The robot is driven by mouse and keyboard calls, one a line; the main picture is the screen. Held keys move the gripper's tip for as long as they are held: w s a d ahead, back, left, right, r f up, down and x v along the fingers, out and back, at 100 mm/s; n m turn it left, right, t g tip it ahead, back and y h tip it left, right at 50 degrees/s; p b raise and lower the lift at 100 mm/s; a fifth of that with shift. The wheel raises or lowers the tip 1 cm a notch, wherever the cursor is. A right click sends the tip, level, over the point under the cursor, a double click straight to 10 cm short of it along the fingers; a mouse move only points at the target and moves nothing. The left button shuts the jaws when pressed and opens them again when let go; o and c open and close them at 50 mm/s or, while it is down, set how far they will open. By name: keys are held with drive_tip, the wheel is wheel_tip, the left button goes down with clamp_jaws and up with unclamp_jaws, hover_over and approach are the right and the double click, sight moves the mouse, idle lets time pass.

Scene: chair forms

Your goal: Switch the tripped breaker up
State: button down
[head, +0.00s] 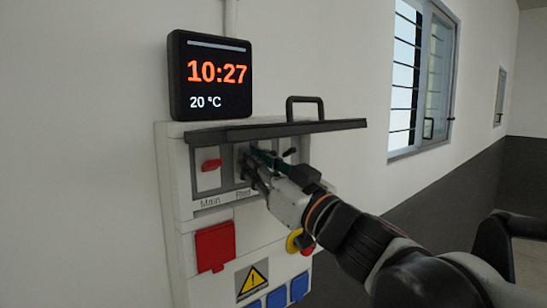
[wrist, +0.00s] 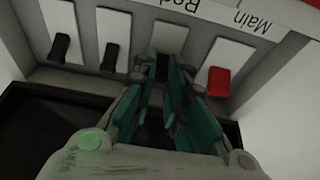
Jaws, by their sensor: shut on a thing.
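The breaker panel is a pale grey box (head: 185,240) on the wall, its dark lid (head: 270,130) raised. A red lever (head: 211,165) sits at the left of its row, above the label "Main"; it also shows in the wrist view (wrist: 219,82). My gripper (head: 252,165) is at the slot beside it, above a label that seems to read "Red". In the wrist view its green-padded fingers (wrist: 168,80) are shut around that slot's lever, which they hide. Two black levers (wrist: 110,57) (wrist: 60,47) stand on the plates further left there.
The raised lid with its handle (head: 305,106) overhangs my gripper closely. A clock display (head: 210,75) sits above the box. A red cover (head: 215,247), a yellow-ringed knob (head: 297,241) and blue sockets (head: 277,298) are below. Open room lies to the right.

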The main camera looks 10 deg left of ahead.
drive_tip(key=shift+w+a+r+g+h+p, duration=0.1)
drive_tip(key=shift+r+g+h+p, duration=0.5)
drive_tip(key=shift+g+h+p, duration=0.7)
drive_tip(key=shift+t+p, duration=0.3)
drive_tip(key=shift+p, duration=0.05)
drive_tip(key=c, duration=1.6)
unclamp_jaws()
drive_tip(key=shift+f, duration=0.1)
drive_tip(key=v, duration=1.2)
drive_tip(key=shift+f, duration=0.1)
